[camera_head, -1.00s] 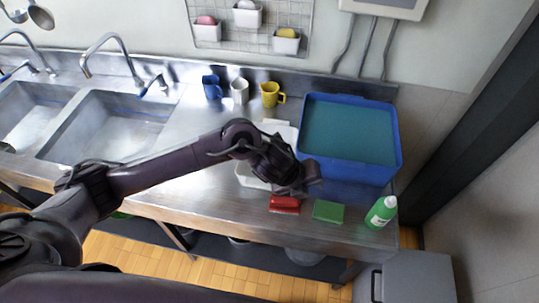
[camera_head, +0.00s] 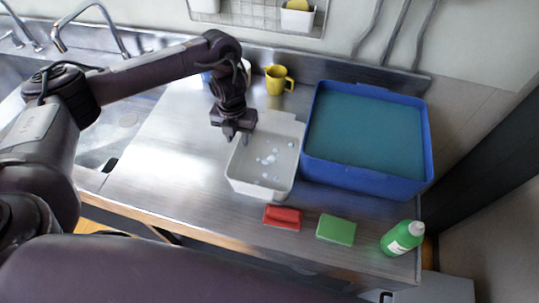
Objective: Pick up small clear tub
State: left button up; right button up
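A small whitish tub (camera_head: 240,178), seemingly the clear tub of the task, stands on the steel counter just left of the blue bin. Small pale bits lie on its floor. My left gripper (camera_head: 237,139) points down at the tub's back left side, by the rim. Its two fingertips show apart, so it looks open. I cannot tell whether a finger touches the rim or sits over it. My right gripper is not in view.
A large blue bin (camera_head: 316,165) with teal contents stands right of the tub. A red brush-like block (camera_head: 283,217), a green sponge (camera_head: 336,230) and a green bottle (camera_head: 402,238) lie or stand in front. A yellow mug (camera_head: 277,80) is behind. Counter left of the tub is clear.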

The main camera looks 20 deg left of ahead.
aim_at(239, 145)
pick_arm(q)
notch_tip(239, 145, down, 2)
jog(key=shift+s, duration=0.1)
jog(key=shift+f, duration=0.8)
jog(key=shift+w+f, duration=0.2)
jog(key=shift+f, duration=0.35)
jog(key=shift+w+f, duration=0.15)
jog(key=shift+f, duration=0.4)
jog(key=shift+c, duration=0.4)
grip_shut()
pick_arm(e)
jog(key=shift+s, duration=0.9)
